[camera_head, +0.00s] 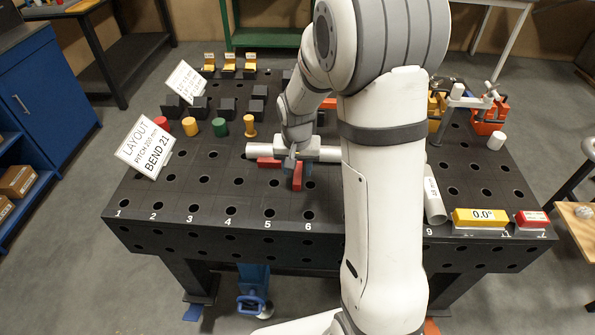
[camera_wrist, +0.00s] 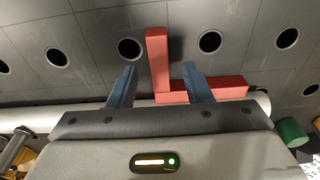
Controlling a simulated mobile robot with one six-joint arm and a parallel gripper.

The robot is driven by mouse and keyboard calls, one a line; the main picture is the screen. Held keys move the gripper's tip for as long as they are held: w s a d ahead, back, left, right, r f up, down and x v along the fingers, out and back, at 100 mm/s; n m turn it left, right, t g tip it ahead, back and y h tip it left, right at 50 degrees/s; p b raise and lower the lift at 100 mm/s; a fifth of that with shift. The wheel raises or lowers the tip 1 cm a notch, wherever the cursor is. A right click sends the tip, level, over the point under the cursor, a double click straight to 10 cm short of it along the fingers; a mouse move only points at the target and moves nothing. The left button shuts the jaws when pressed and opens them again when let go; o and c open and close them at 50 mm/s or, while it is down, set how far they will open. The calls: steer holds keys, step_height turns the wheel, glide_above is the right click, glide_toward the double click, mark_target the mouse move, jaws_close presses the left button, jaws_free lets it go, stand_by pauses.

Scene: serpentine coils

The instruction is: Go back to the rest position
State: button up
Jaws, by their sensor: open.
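My gripper (camera_wrist: 160,84) is open. In the head view my gripper (camera_head: 294,162) is low over the middle of the black table, by a white tube (camera_head: 262,150). The tube also shows in the wrist view (camera_wrist: 262,101), mostly hidden behind the gripper body. A red L-shaped piece (camera_wrist: 157,62) lies on the table beyond the fingers; one leg shows between them, the other runs right behind the right finger. It also shows in the head view (camera_head: 297,180). I cannot tell whether a finger touches tube or red piece.
The black perforated table (camera_head: 180,215) carries several black blocks at the back and red, yellow and green (camera_head: 220,127) cylinders at left. A layout sign (camera_head: 146,146) stands at left. A yellow gauge block (camera_head: 481,217) and orange fixture (camera_head: 490,118) are at right. My arm hides the centre right.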

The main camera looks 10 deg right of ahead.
steer(key=r, duration=0.5)
steer(key=shift+s+r, duration=0.3)
steer(key=shift+s, duration=0.05)
steer(key=s+r+n, duration=0.1)
steer(key=s+r, duration=0.3)
steer(key=s, duration=0.6)
steer(key=s+r+n+t, duration=0.1)
steer(key=s+r, duration=0.4)
steer(key=s, duration=0.6)
steer(key=shift+n, duration=0.8)
steer(key=shift+d, duration=0.1)
